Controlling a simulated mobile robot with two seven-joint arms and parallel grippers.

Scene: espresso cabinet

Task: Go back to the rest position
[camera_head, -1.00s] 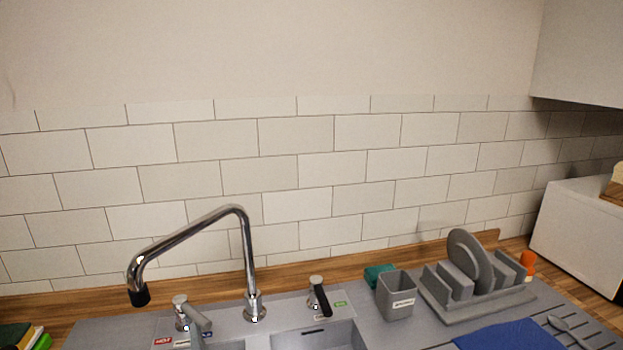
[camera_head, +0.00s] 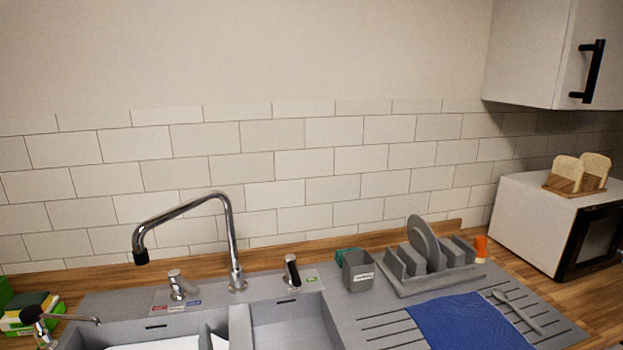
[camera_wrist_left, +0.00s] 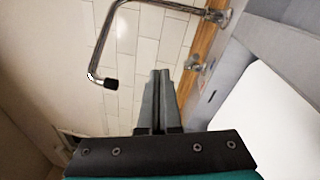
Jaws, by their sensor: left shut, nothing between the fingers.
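My left gripper (camera_wrist_left: 159,74) shows in the left wrist view, its two grey fingers pressed together with nothing between them. Behind the fingertips, the tiled wall and the chrome faucet (camera_wrist_left: 107,35) show, apart from the gripper. I cannot clearly make the gripper out in the head view. My right gripper is not in view. In the head view the faucet (camera_head: 231,235) stands behind the sink, its spout bent to the left. The hot tap handle (camera_head: 176,285) stands to its left and a black-topped handle (camera_head: 292,270) to its right.
A white piece (camera_head: 160,343) lies in the left basin. A grey cup (camera_head: 358,272), dish rack (camera_head: 432,258) and blue cloth (camera_head: 465,322) sit to the right. A white cabinet (camera_head: 525,60) hangs above a microwave (camera_head: 535,220). A dark item with a thin spout stands at lower left.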

